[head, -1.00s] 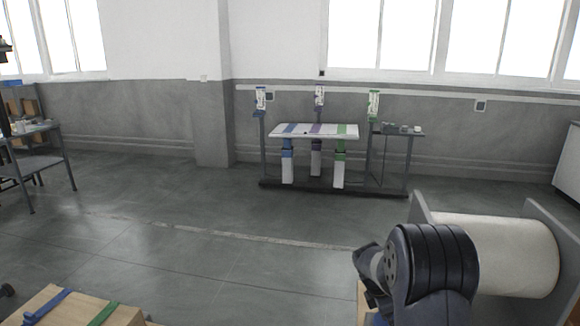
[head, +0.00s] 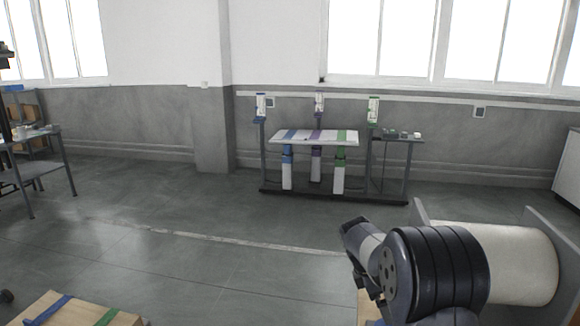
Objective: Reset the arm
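My arm shows at the lower right in the head view as dark, ribbed joint links. My gripper's fingers are not visible in this view. Across the room stands the lift column rig, with a white tabletop (head: 314,137) crossed by blue, purple and green stripes. Under it stand a blue-topped column (head: 287,170), a purple-topped column (head: 316,165) and a green-topped column (head: 339,172). A blue post (head: 261,106), a purple post (head: 319,104) and a green post (head: 373,110) rise behind the tabletop.
A white roll (head: 510,262) between grey plates is at the right beside my arm. A wooden box (head: 75,312) with blue and green straps is at the lower left. A grey table (head: 35,150) stands at the far left. The floor (head: 200,230) between is clear.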

